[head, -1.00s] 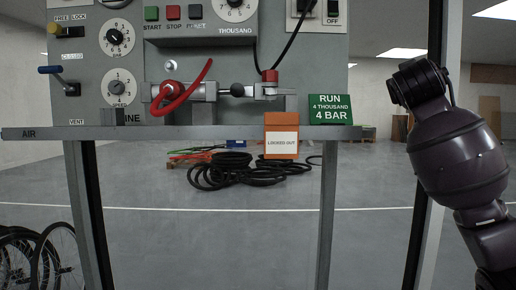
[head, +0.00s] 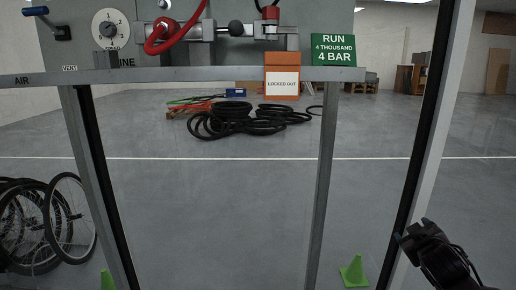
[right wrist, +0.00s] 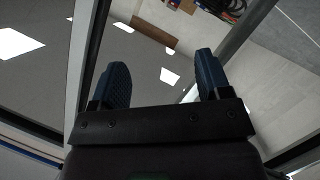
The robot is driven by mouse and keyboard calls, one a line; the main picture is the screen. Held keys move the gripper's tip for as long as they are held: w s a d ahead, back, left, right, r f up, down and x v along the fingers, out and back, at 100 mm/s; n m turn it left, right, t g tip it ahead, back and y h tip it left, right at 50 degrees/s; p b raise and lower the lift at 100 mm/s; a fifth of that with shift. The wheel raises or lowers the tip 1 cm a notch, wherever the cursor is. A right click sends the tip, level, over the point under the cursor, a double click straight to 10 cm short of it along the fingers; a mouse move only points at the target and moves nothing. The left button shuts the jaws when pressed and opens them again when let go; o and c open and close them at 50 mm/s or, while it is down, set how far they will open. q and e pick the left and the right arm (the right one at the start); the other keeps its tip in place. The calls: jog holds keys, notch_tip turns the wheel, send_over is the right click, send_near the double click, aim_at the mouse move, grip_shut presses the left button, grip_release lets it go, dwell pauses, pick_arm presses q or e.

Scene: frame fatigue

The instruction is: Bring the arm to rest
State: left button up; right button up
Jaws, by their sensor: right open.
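Beyond the fingers are grey and pale surfaces with bright light patches and parts of the metal frame. My left gripper is not in view.
A metal test rig with a shelf (head: 200,75) stands ahead, bearing an orange "LOCKED OUT" box (head: 282,85) and a green sign (head: 332,50). Its right post (head: 421,150) is close to my arm. Green cones (head: 354,272), bicycle wheels (head: 70,215) and black tyres (head: 240,120) are on the floor.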

jog(key=s+f+n+g+y, duration=0.1)
jog(key=s+f+g+y, duration=0.1)
jog(key=s+f, duration=1.2)
jog(key=s+f+g+y, duration=0.1)
jog(key=s+f+g, duration=0.1)
jog(key=s+f, duration=1.2)
jog(key=s+a+r+m, duration=0.1)
jog(key=a+m, duration=0.1)
jog(key=a, duration=0.4)
jog(key=s+a+r+m+t, duration=0.1)
jog(key=a+m, duration=0.2)
jog(key=a, duration=0.3)
jog(key=shift+s+a+r, duration=0.2)
jog(key=shift+s+a, duration=0.05)
jog(key=shift+s, duration=0.05)
